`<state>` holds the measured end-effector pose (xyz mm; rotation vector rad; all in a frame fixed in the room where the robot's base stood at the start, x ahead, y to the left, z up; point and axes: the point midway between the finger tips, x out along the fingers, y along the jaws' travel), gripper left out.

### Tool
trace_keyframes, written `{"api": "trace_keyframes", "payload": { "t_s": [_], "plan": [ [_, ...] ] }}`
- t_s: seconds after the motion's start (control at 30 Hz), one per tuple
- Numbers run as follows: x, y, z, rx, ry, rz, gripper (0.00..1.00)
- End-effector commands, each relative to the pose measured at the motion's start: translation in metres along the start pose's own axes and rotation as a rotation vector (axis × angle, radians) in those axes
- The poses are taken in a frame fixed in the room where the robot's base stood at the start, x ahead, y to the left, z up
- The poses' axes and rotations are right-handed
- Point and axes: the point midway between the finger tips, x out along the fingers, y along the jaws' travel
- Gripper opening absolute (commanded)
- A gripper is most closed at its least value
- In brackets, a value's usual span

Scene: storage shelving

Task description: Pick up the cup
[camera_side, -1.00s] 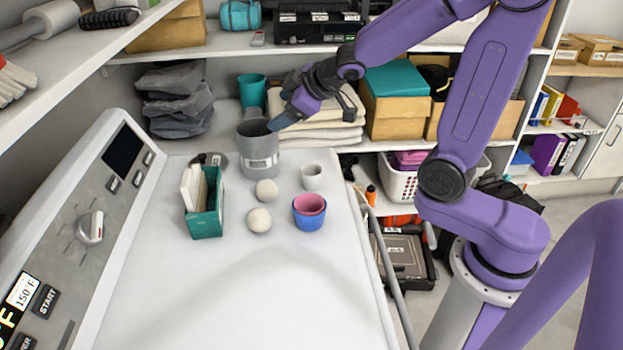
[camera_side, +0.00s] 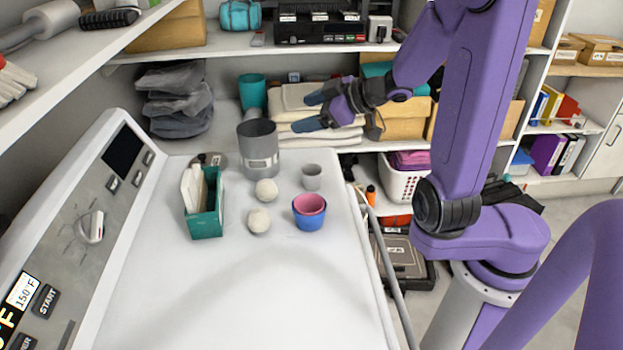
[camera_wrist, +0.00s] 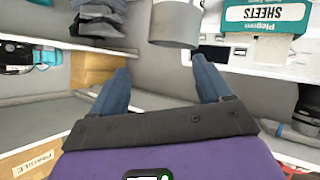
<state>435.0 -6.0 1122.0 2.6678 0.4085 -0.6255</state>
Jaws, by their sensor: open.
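Several cups are in the side view. A tall grey cup (camera_side: 258,150) with a pale label stands upright at the back of the white machine top. A small grey cup (camera_side: 311,178) stands to its right. A pink cup (camera_side: 309,203) sits nested in a blue cup (camera_side: 309,221) in front of that. A teal cup (camera_side: 252,93) stands on the shelf behind. My gripper (camera_side: 308,112) is open and empty, right of the tall grey cup and in front of folded towels. In the wrist view, the tall grey cup (camera_wrist: 176,25) is beyond my open fingers (camera_wrist: 160,68), apart from them.
A teal box of white sheets (camera_side: 206,218) stands left on the white top (camera_side: 250,300). Two pale balls (camera_side: 266,190) lie between it and the cups. Towels (camera_side: 300,105) and boxes (camera_side: 400,122) fill the shelf behind. The front of the top is clear.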

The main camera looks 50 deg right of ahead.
Motion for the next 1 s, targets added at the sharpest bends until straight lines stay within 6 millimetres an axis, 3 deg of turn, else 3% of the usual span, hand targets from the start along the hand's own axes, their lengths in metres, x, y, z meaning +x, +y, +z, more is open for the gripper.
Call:
{"api": "trace_keyframes", "payload": {
  "t_s": [0.6, 1.0],
  "plan": [
    [-0.063, -0.032, 0.026, 0.152, 0.130, -0.092, 0.78],
    [-0.026, -0.052, 0.086, 0.159, 0.126, -0.095, 0.78]
  ]
}}
